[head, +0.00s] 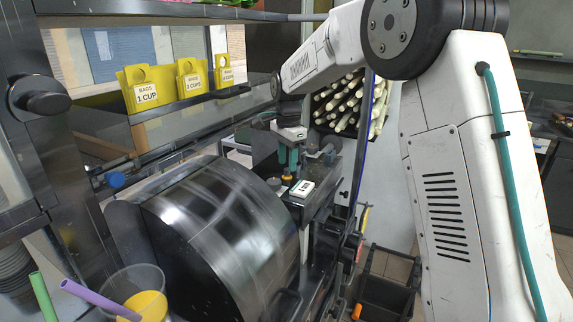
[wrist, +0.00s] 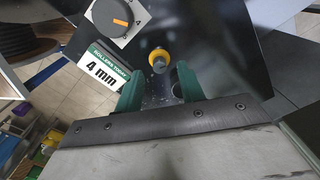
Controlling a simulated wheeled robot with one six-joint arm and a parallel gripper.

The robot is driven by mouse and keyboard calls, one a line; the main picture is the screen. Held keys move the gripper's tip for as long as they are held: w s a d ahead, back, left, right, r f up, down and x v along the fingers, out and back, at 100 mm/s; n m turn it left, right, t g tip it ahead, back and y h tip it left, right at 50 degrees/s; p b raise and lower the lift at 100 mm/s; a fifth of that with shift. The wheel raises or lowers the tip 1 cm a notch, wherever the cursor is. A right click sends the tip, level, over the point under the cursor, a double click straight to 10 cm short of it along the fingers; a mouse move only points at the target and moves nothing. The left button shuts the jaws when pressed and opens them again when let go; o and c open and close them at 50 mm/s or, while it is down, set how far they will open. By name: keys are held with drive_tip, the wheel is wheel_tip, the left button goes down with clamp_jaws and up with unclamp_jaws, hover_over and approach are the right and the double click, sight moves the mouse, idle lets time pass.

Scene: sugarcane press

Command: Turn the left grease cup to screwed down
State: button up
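A small round yellow grease cup (wrist: 159,60) with a metal centre stands on a dark panel in the wrist view. It shows small below my gripper in the head view (head: 287,179). I see only this one cup clearly, so I cannot tell from the frames whether it is the left one. My gripper (wrist: 158,72) has two green fingers, spread apart with nothing between their tips. The cup lies just past the tips, in line with the gap, and looks untouched. In the head view my gripper (head: 289,160) points down over the machine.
A dial (wrist: 121,21) with an orange mark and a "4 mm" label (wrist: 99,71) sit beside the cup. A large shiny drum (head: 215,220) stands in front.

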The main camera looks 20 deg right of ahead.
wheel_tip(320, 180, up, 6)
drive_tip(key=shift+s, duration=0.1)
idle(0.5)
drive_tip(key=shift+n, duration=0.4)
drive_tip(key=shift+s+f+n, duration=0.15)
drive_tip(key=shift+f+n, duration=0.2)
drive_tip(key=shift+n, duration=0.15)
drive_tip(key=s+n, duration=0.1)
drive_tip(key=s+f+n, duration=0.1)
drive_tip(key=s, duration=0.1)
drive_tip(key=s+f+g, duration=0.1)
drive_tip(key=shift+s+d+f+n, duration=0.15)
drive_tip(key=shift+n, duration=0.25)
drive_tip(key=s+d+r+n+t, duration=0.1)
drive_tip(key=s+n, duration=0.9)
drive_tip(key=s, duration=2.9)
drive_tip(key=shift+s+d+r+t, duration=0.2)
drive_tip(key=shift+s+d+t, duration=0.15)
drive_tip(key=shift+d+t, duration=0.45)
